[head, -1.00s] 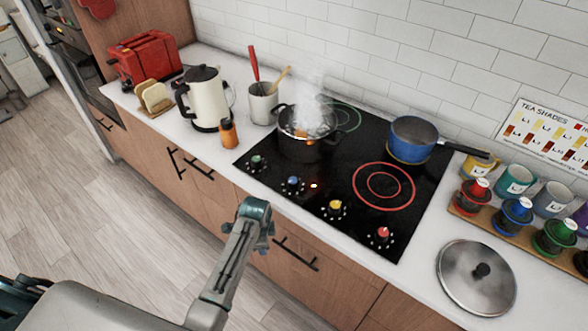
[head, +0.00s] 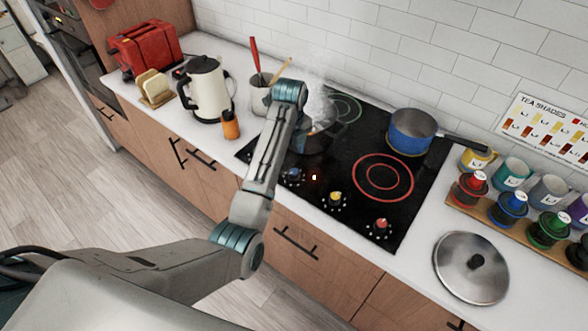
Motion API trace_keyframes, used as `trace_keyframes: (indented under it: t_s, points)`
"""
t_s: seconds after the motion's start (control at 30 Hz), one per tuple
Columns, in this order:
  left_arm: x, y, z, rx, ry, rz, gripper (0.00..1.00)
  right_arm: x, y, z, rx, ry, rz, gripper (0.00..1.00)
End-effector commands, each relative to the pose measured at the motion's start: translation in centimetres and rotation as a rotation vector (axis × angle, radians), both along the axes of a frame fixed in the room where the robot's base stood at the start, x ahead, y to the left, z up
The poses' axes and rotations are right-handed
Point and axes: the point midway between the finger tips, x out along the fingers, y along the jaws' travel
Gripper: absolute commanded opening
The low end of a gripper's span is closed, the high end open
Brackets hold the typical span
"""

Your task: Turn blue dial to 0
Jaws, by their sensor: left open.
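The blue dial (head: 292,175) is on the front left of the black cooktop (head: 340,185), partly dark and close beside my left forearm. Its exact setting is too small to read. My left arm rises from the bottom left and crosses over the cooktop's left front edge. My left gripper (head: 290,94) is at the arm's far end, above the steaming pot, mostly hidden by the arm; it is open, and I see nothing held. A yellow dial (head: 335,197) and a red dial (head: 381,223) stand to the right. The green dial is hidden behind the arm.
A steaming pot (head: 318,140) is partly hidden behind the arm. A blue saucepan (head: 411,132) sits at the back right. The kettle (head: 206,90), orange bottle (head: 230,125) and utensil crock (head: 259,97) stand left. A lid (head: 471,267) lies right. The cooktop's right front is clear.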

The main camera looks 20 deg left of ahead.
Motion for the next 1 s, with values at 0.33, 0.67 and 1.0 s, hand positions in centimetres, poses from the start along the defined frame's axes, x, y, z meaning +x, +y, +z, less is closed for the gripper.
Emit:
trace_keyframes:
  t_s: [0.33, 0.67, 1.0]
  points:
    - [1.1, -0.6, -1.7, 0.000, 0.017, -0.097, 0.53, -0.1, 0.7, -1.6, 0.008, 0.001, -0.002, 0.36]
    - [1.0, -0.6, -7.1, -0.001, 0.018, -0.096, 0.53, -0.2, 0.9, 1.1, 0.010, 0.003, -0.003, 0.36]
    - [1.1, -0.6, -9.5, -0.001, 0.013, -0.095, 0.53, -0.2, 0.3, 1.6, 0.003, 0.002, -0.001, 0.36]
